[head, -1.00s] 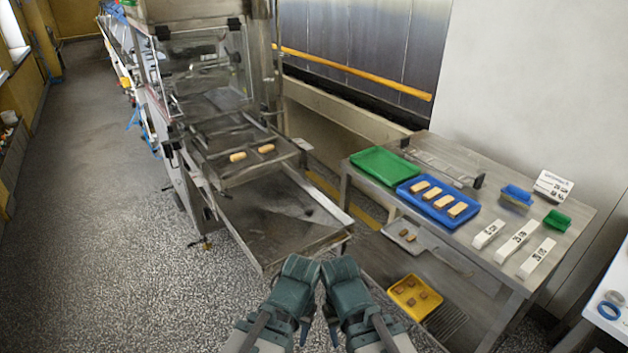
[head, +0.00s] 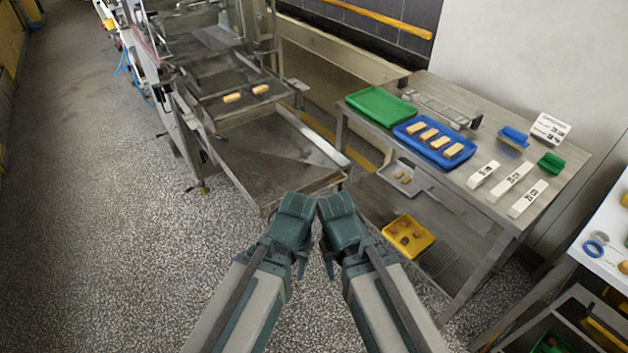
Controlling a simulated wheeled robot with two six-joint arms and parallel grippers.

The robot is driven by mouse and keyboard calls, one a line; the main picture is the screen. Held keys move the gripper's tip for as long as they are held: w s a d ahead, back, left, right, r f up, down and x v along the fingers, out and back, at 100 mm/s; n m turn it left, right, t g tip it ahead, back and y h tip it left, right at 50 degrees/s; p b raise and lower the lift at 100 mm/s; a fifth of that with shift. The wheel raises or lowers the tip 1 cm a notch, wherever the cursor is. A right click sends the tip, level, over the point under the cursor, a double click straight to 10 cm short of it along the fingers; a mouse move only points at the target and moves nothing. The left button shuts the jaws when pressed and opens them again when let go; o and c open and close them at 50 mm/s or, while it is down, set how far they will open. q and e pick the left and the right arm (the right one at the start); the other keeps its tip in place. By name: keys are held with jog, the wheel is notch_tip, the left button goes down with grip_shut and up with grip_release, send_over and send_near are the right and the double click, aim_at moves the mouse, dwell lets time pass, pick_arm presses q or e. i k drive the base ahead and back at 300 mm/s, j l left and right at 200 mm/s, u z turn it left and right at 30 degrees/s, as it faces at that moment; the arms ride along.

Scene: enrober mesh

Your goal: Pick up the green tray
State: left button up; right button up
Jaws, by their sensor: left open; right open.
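The green tray (head: 381,106) lies flat and empty on the far left corner of the steel table (head: 493,208). Its near right end is close beside the blue tray (head: 434,142), which holds several tan bars. My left gripper (head: 303,270) and my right gripper (head: 329,270) are side by side over the floor in front of the table, well short of the green tray and touching nothing. Both are open and empty; their fingers are small and point down.
On the table are a metal rack (head: 436,107), several white blocks (head: 512,182), a blue brush (head: 514,137) and a small green box (head: 551,163). A yellow tray (head: 407,236) sits on the lower shelf. The enrober machine (head: 262,140) stands left. Open floor (head: 120,230) lies at left.

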aim_at(387, 110)
jog(key=z, duration=0.35)
jog(key=i+j+z, duration=0.1)
jog(key=z, duration=0.25)
jog(key=j+z, duration=0.15)
jog(key=z, duration=0.15)
jog(key=i+j+z, duration=0.25)
jog(key=j, duration=0.3)
jog(key=j+z, duration=0.25)
jog(key=j, duration=0.3)
jog(key=i+j+z, duration=0.1)
jog(key=j+z, duration=0.15)
jog(key=j, duration=1.45)
jog(key=i+z, duration=0.05)
